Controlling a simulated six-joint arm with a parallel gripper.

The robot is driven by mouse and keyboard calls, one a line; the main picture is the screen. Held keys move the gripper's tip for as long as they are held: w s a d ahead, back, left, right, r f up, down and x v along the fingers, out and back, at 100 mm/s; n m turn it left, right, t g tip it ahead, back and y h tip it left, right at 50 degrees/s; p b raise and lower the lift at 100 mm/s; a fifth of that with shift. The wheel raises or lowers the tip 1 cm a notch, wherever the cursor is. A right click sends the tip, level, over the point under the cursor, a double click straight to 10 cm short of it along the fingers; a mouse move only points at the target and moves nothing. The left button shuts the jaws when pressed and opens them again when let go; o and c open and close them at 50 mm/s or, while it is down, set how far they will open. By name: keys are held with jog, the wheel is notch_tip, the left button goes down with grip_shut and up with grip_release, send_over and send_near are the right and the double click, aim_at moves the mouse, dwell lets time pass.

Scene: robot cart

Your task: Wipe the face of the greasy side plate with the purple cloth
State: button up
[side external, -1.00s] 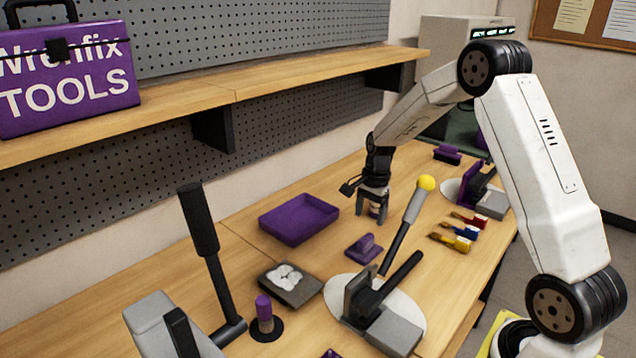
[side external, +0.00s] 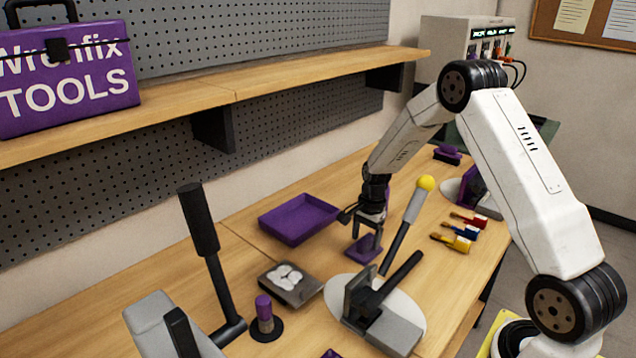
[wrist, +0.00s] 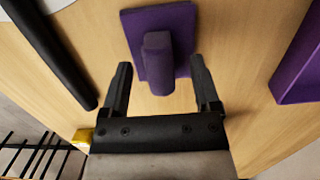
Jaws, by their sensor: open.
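The purple cloth (side external: 359,250) looks like a flat purple pad with a raised grip, lying on the bench. In the wrist view its grip (wrist: 157,70) stands between the two fingers, with the flat pad beyond. My gripper (side external: 368,230) is open and just above the cloth; in the wrist view its fingertips (wrist: 160,64) flank the grip with gaps at both sides. A dark grey square plate with a whitish smeared patch (side external: 290,284), which seems to be the greasy side plate, lies to the left and nearer the camera.
A purple tray (side external: 328,210) sits behind and left of the cloth. A lever with a yellow knob (side external: 425,184) rises close to the right of my gripper. Several coloured brushes (side external: 455,242) lie further right. A purple-topped peg (side external: 264,310) stands beside the plate.

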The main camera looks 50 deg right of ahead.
aim_at(364, 238)
jog(key=shift+f, duration=0.4)
grip_shut()
jog(key=c, duration=0.9)
grip_release()
grip_shut()
jog(key=shift+r, duration=0.1)
jog(key=shift+r, duration=2.95)
jog(key=shift+a, duration=0.15)
